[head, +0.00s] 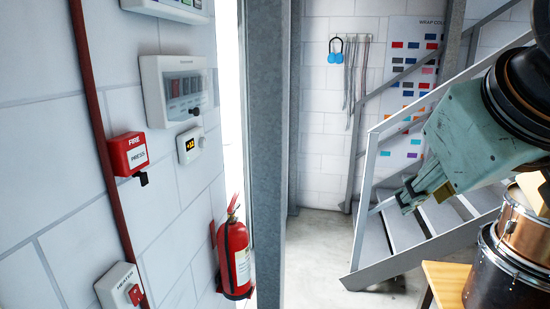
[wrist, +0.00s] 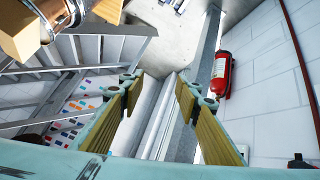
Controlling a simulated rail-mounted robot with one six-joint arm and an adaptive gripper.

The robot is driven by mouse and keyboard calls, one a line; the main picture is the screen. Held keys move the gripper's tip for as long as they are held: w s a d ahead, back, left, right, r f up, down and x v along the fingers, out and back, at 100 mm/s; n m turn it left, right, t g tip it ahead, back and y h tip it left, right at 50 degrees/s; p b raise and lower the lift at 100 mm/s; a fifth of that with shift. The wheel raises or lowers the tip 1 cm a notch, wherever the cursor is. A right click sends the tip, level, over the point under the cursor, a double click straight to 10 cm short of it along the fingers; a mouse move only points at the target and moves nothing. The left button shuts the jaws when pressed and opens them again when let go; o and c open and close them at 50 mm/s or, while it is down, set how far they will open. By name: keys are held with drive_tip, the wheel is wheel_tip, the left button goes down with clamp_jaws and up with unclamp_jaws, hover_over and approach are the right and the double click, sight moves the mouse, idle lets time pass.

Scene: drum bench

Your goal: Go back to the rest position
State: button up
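My gripper (wrist: 158,88) shows in the wrist view with its two yellow-padded fingers apart and nothing between them. In the head view my gripper (head: 407,197) is at the right, held in the air in front of the metal staircase, pointing left and slightly down. Its fingers are small there. It touches nothing that I can see.
Drums (head: 525,230) stand by a wooden bench (head: 447,280) at the lower right, close below my arm. The staircase (head: 402,232) is behind. A grey post (head: 270,150), a fire extinguisher (head: 234,258) and a wall with a red fire box (head: 129,154) are left.

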drive_tip(key=s+a+f+m+g+y+b, duration=0.1)
drive_tip(key=s+a+f+m+g, duration=0.1)
drive_tip(key=s+f, duration=1)
drive_tip(key=s+a+g, duration=0.1)
drive_tip(key=s+g, duration=0.1)
drive_tip(key=s, duration=0.1)
drive_tip(key=shift+s+f+b, duration=0.35)
drive_tip(key=shift+f+b, duration=0.05)
drive_tip(key=shift+o, duration=1)
drive_tip(key=shift+a, duration=0.1)
